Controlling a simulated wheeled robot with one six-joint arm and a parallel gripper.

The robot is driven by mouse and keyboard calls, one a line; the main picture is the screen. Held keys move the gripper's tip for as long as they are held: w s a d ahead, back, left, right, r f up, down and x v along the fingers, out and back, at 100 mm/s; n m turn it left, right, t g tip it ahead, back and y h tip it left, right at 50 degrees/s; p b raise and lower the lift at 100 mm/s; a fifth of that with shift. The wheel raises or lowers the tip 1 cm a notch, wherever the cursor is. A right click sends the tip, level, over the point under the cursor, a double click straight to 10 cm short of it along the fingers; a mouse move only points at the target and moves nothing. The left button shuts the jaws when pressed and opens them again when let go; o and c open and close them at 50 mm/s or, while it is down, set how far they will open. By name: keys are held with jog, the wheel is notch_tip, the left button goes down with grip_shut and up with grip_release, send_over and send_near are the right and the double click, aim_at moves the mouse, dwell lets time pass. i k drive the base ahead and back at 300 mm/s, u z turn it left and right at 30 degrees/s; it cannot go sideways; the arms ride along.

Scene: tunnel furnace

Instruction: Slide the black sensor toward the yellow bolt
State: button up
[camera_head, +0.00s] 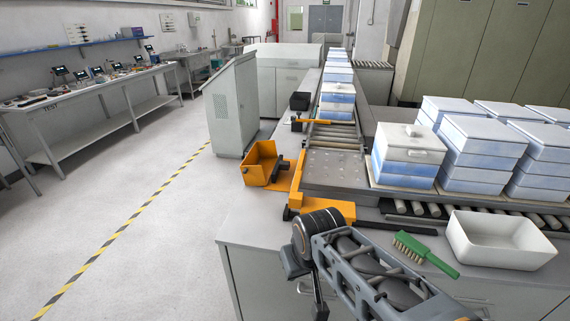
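No part is clearly recognisable as the black sensor or the yellow bolt. A black box-shaped part (299,101) sits at the left side of the conveyor, beside a thin yellow-orange bar (313,121). A smaller dark part (282,164) lies against a yellow-orange open box (259,161) at the bench's left edge. A yellow-orange bracket (325,211) is at the near end of the conveyor. My arm reaches in from the bottom right, and its wrist is just in front of this bracket. My gripper (318,308) seems to hang below the wrist at the bench's front edge; its fingers are not clear.
A green brush (424,252) and a white tray (499,241) lie on the bench right of my arm. Stacked white and blue boxes (408,155) stand on the right. A grey cabinet (236,105) stands left of the conveyor. Floor is free on the left.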

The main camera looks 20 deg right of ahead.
aim_at(284, 165)
jog(key=k, duration=0.5)
jog(key=u, duration=1.25)
jog(key=i, duration=4.7)
jog(key=z, duration=4.3)
jog(key=i, duration=1.6)
jog(key=u, duration=0.05)
